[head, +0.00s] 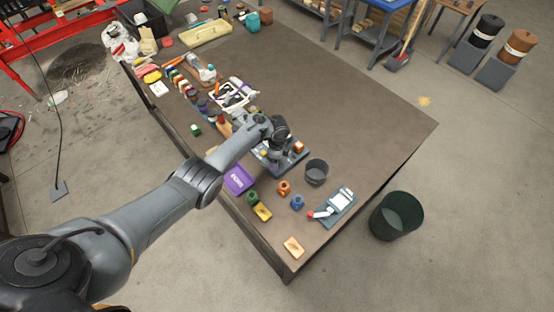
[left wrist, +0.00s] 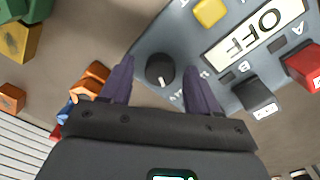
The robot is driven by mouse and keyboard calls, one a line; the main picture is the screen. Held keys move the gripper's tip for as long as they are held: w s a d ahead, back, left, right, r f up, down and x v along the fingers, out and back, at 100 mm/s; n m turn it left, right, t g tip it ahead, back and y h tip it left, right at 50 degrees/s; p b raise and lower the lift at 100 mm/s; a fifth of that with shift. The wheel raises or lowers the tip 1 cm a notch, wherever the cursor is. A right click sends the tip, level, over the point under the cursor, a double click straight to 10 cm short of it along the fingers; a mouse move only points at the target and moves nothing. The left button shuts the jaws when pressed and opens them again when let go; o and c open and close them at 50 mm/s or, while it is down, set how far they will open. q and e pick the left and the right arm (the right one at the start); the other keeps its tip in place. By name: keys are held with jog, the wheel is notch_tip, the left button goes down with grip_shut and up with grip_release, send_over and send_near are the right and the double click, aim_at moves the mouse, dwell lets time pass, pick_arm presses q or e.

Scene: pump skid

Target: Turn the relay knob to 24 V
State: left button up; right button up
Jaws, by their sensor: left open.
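The relay knob (left wrist: 160,70) is round and black with a pale pointer line, on a blue-grey panel (left wrist: 185,45) in the left wrist view. My left gripper (left wrist: 162,80) is open, with one dark finger on each side of the knob and visible gaps between; contact cannot be seen. The marks beside the knob are partly hidden and too small to read. The panel also carries an OFF plate (left wrist: 254,34), a yellow button (left wrist: 209,12), a black switch (left wrist: 256,97) and a red switch (left wrist: 303,66). In the head view my left gripper covers much of the panel (head: 291,165). My right gripper is not in view.
A dark cup (head: 316,172) stands right of the panel, with a lever device (head: 336,206) nearer the table's front corner. A purple box (head: 238,180) and small coloured blocks lie around the panel. The table's right part (head: 370,125) is clear.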

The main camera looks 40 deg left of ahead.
pick_arm(q)
jog(key=shift+r, duration=0.1)
notch_tip(320, 180, up, 11)
jog(key=p, duration=0.4)
jog(key=shift+w+f, duration=0.2)
jog(key=shift+a, duration=0.1)
